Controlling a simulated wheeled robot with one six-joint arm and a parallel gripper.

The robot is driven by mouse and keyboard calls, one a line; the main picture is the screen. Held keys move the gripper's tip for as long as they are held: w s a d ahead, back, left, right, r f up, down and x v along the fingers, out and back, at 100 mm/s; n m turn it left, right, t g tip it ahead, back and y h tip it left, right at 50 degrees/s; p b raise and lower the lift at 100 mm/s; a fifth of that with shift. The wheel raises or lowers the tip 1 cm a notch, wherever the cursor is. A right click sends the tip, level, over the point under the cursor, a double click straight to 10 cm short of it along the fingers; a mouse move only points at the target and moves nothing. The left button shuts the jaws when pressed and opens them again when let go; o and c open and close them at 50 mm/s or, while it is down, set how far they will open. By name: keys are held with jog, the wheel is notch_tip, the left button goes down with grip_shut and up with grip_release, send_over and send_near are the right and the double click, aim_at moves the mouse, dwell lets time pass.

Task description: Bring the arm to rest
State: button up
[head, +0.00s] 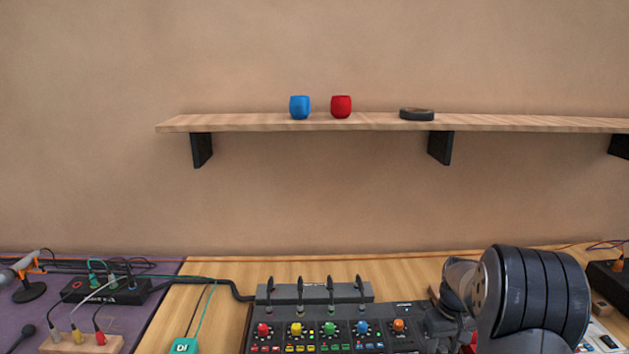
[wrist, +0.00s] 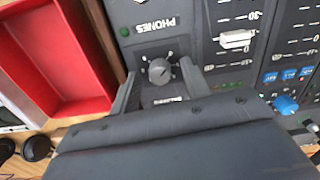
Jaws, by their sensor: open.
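My gripper (wrist: 160,69) shows in the wrist view with its two fingers apart, one on each side of a small grey knob (wrist: 159,71) under the label PHONES. There is a gap between each finger and the knob, and nothing is held. The fingertips are close over the mixer's dark panel (wrist: 158,42); whether they touch it cannot be told. In the head view my arm reaches down over the right end of the mixer (head: 325,335), and the fingertips are hidden.
A red tray (wrist: 70,60) lies left of the mixer, with black headphones (wrist: 38,148) nearby. Mixer faders (wrist: 235,39) stand to the right. A wall shelf (head: 260,123) holds a blue cup (head: 300,107), a red cup (head: 341,106) and a dark ring (head: 417,114). Air above the table is clear.

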jog(key=m, duration=0.5)
dwell(0.7)
